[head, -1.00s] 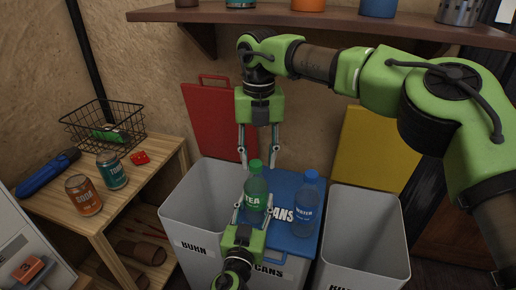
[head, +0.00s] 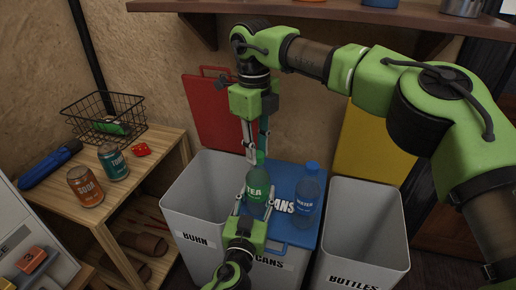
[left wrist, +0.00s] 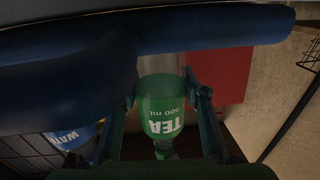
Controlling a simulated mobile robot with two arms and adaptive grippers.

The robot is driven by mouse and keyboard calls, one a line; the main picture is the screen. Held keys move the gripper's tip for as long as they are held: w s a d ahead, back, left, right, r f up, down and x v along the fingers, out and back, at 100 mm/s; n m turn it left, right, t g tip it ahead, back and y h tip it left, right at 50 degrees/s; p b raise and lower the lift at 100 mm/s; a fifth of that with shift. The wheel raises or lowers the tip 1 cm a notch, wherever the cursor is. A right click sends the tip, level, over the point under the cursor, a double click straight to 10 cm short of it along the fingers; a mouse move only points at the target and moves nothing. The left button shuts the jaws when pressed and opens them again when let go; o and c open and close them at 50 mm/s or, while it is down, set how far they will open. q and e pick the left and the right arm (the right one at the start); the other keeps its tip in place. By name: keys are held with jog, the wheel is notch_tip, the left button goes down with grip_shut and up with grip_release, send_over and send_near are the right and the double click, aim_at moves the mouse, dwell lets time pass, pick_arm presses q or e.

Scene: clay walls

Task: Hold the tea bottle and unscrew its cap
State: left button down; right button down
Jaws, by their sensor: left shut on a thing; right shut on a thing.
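The green tea bottle (head: 258,186) stands upright above the blue lid in the head view. My left gripper (head: 254,203) comes from below in the picture and is shut on the bottle's body. The left wrist view shows the bottle (left wrist: 161,105) upside down in the picture, between my left fingers. My right gripper (head: 256,157) points down from above and is shut on the green cap (head: 260,157) at the top of the bottle. The fingers partly hide the cap. I cannot tell whether the cap has turned on the neck.
A blue water bottle (head: 307,189) stands close on the right, on the blue lid (head: 290,233). Open grey bins stand on both sides, the BURN bin (head: 197,210) and the BOTTLES bin (head: 365,235). A wooden shelf (head: 330,15) is above. Cans (head: 86,187) stand on the left table.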

pick_arm(q)
jog(key=shift+a+f, duration=0.2)
jog(key=shift+a, duration=0.1)
pick_arm(e)
jog(key=n, duration=0.4)
jog(key=shift+w+d, duration=0.1)
jog(key=shift+d, duration=0.05)
jog(key=n, duration=0.4)
jog(key=shift+n, duration=0.3)
jog(key=n, duration=0.4)
jog(key=shift+t, duration=0.3)
jog(key=n, duration=0.4)
jog(key=shift+s, duration=0.25)
jog(key=n, duration=0.4)
jog(key=shift+s+n, duration=0.1)
jog(key=shift+n, duration=0.2)
jog(key=n, duration=0.4)
jog(key=shift+s, duration=0.1)
jog(key=n, duration=0.7)
jog(key=shift+s+y, duration=0.25)
jog(key=shift+y, duration=0.05)
jog(key=shift+r, duration=0.2)
